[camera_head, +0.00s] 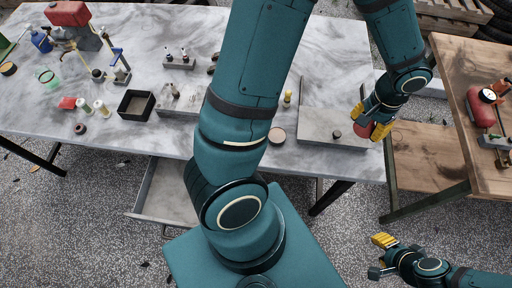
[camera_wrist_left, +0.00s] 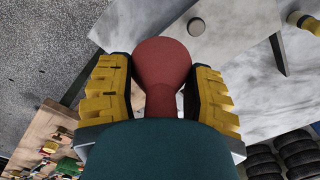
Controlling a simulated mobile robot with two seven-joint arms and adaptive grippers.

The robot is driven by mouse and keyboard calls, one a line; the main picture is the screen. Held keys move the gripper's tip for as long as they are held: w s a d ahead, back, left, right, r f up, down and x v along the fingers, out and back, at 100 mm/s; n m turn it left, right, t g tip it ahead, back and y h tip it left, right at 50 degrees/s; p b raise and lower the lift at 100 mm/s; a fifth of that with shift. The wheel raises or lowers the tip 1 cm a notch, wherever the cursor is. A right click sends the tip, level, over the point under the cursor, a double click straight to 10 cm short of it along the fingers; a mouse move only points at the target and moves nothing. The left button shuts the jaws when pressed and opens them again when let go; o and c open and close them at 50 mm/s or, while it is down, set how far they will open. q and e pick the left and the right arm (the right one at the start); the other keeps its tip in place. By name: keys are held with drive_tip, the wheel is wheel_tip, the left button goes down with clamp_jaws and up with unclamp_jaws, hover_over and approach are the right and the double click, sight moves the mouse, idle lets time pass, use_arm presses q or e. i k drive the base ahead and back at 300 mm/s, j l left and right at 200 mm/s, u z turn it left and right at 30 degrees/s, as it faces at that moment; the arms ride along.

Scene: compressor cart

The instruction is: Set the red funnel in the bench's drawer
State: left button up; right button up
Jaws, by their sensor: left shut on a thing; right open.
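The red funnel (camera_wrist_left: 162,65) is between the yellow fingers of my left gripper (camera_wrist_left: 160,92) in the left wrist view, its wide round end pointing away from the wrist. In the head view my left gripper (camera_head: 368,122) is shut on the funnel (camera_head: 363,130), above the bench's right end. The bench (camera_head: 300,60) has a grey marbled top. Its drawer (camera_head: 150,189) is pulled open below the front edge, left of my arm; my arm hides its right part. My right gripper (camera_head: 380,256) is open and empty, low at the right over the floor.
A grey plate with a dark knob (camera_head: 318,124) lies at the bench's right front. A black open box (camera_head: 136,104) and several small items stand on the left. A wooden table (camera_head: 455,60) with a red tank (camera_head: 481,108) stands at the right.

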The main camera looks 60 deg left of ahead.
sight(165, 188)
drive_tip(key=k+j, duration=0.15)
drive_tip(key=k, duration=0.3)
drive_tip(key=k+j, duration=0.15)
drive_tip(key=k, duration=0.3)
drive_tip(key=k+j, duration=0.15)
drive_tip(key=k, duration=0.25)
drive_tip(key=k+j, duration=0.15)
drive_tip(key=k, duration=0.3)
